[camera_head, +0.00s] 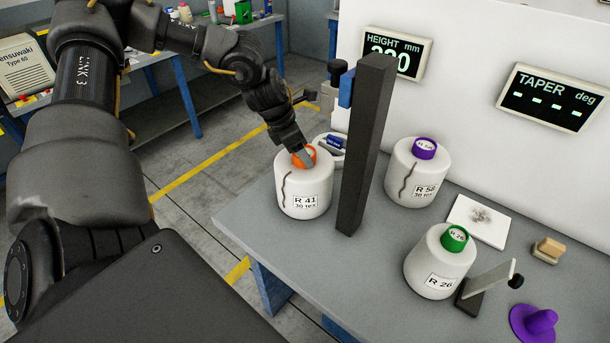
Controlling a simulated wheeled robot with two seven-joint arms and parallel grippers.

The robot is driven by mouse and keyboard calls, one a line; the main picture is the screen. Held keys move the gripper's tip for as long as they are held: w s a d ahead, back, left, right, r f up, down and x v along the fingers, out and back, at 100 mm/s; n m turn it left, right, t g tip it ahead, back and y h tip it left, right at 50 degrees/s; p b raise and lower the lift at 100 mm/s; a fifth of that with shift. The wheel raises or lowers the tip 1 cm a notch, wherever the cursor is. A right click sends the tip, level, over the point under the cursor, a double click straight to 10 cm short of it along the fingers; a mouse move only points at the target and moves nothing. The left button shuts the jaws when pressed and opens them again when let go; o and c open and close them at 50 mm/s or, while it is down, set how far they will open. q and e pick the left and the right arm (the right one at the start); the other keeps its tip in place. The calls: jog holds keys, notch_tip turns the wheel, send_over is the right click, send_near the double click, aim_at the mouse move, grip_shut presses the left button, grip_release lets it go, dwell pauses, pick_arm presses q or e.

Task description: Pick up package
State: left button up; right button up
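Three white yarn packages stand upright on the grey table. The one labelled R 41 (290,195) has an orange core (312,152) and a dark jagged line down its side. It stands near the table's left edge. The R 58 package (418,182) has a purple core and a similar dark line. The R 26 package (426,262) has a green core. My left gripper (305,158) points down at the orange core, its tip at the core's opening. The fingers overlap in this view, so I cannot tell whether they grip it. My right gripper is not in view.
A tall dark post (366,145) stands close right of R 41. A white pad (478,221), a wooden block (548,250), a purple cone-like piece (540,321) and a plate on a stand (487,287) occupy the right.

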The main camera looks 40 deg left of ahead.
pick_arm(q)
grip_shut()
jog(key=shift+w+r, duration=0.1)
jog(key=shift+w, duration=0.05)
jog(key=shift+r, duration=0.15)
jog(key=shift+r+b, duration=0.3)
jog(key=shift+r, duration=0.3)
notch_tip(320, 180, up, 7)
jog(key=shift+r+b, duration=0.15)
jog(key=shift+b, duration=0.9)
jog(key=shift+r, duration=0.7)
